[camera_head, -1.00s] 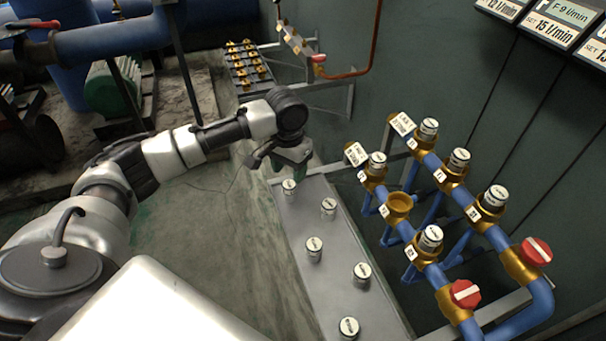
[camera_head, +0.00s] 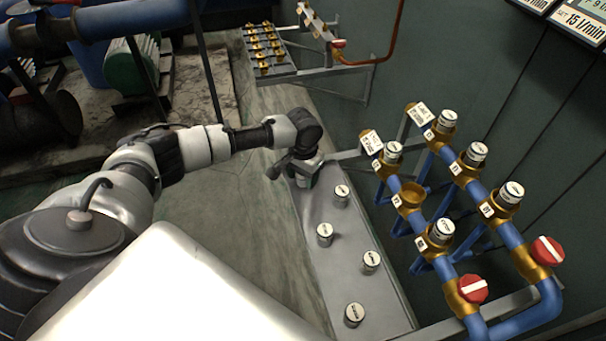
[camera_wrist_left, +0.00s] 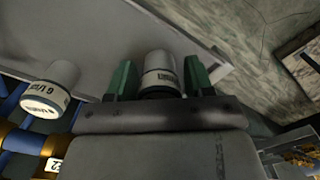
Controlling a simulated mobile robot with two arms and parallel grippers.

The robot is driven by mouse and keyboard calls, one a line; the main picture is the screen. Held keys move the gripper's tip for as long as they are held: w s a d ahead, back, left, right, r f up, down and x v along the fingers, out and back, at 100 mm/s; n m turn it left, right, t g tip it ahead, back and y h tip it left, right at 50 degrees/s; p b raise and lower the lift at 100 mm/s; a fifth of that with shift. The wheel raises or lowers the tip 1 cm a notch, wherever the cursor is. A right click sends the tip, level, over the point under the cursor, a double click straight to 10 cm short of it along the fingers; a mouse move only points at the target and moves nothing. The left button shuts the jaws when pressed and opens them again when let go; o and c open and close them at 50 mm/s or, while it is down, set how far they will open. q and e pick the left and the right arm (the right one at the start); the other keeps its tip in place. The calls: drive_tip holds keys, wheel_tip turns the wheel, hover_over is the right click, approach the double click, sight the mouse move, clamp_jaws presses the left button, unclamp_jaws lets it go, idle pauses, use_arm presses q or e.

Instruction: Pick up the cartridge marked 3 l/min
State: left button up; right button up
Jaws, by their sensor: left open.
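My left gripper (camera_head: 303,182) is over the far end of the grey metal shelf (camera_head: 340,262). In the left wrist view its two green fingers (camera_wrist_left: 158,82) are open, one on each side of a white-topped cartridge (camera_wrist_left: 160,70). That cartridge has a printed label whose number I cannot read; in the head view the gripper hides it. I cannot tell whether the fingers touch it. Other cartridges stand upright on the shelf: one (camera_head: 341,195) nearest the gripper, then others (camera_head: 325,234), (camera_head: 370,262) and (camera_head: 354,314). I cannot make out which is marked 3 l/min.
Right of the shelf stands a blue pipe manifold (camera_head: 464,192) with several cartridges in brass sockets, one open socket (camera_head: 408,196) and red-capped valves (camera_head: 472,289). A rack of brass fittings (camera_head: 264,50) is at the back. Wall signs (camera_head: 580,22) hang at upper right.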

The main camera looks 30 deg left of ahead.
use_arm(q)
drive_tip(key=c, duration=0.7)
drive_tip(key=shift+c, duration=0.2)
drive_tip(key=shift+r, duration=0.1)
